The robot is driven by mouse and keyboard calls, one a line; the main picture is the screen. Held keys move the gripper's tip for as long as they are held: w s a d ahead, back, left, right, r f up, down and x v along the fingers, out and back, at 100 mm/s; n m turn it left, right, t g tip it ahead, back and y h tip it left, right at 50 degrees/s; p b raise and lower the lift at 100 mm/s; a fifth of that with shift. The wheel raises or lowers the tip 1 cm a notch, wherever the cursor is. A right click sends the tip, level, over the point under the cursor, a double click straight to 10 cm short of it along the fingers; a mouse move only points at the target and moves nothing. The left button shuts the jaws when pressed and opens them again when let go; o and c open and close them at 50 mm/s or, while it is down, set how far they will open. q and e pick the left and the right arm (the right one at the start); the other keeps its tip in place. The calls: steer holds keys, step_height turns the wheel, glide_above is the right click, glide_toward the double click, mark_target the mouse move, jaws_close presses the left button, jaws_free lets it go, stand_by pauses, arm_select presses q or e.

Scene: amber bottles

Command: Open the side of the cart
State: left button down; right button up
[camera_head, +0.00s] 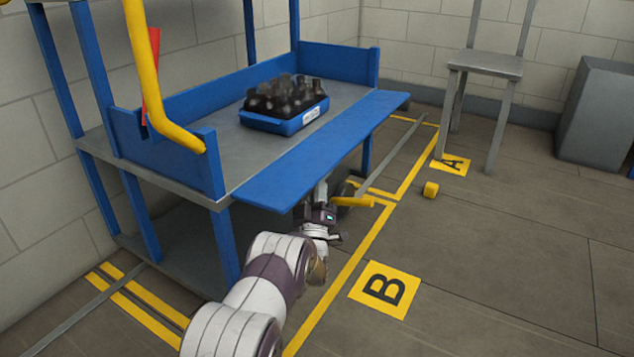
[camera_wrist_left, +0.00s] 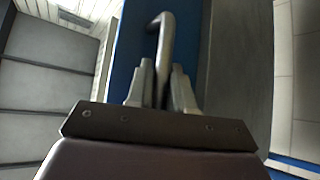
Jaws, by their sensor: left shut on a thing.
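The cart is a blue frame with a grey deck (camera_head: 222,152). Its near blue side panel (camera_head: 318,150) is folded outward and lies nearly flat at about deck level. My left gripper (camera_head: 322,193) is below the panel's outer edge, partly hidden by it. In the left wrist view, its two fingers (camera_wrist_left: 163,88) are shut around a grey hook-shaped metal handle (camera_wrist_left: 166,32) in front of the blue panel (camera_wrist_left: 130,45). My right gripper is not in view.
A blue crate (camera_head: 285,125) of dark bottles (camera_head: 287,95) stands on the deck. A bent yellow tube (camera_head: 150,80) rises at the cart's left end. A grey chair (camera_head: 485,65) and grey cabinet (camera_head: 600,115) stand at right.

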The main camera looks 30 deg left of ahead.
arm_select(q)
steer(key=shift+a+f, duration=0.1)
steer(key=shift+f, duration=0.1)
stand_by(0.4)
steer(key=c, duration=1.1)
jaws_free()
steer(key=shift+s, duration=0.15)
steer(key=p+v, duration=0.5)
steer(key=v, duration=0.7)
steer(key=shift+f, duration=0.25)
steer(key=shift+s, duration=0.1)
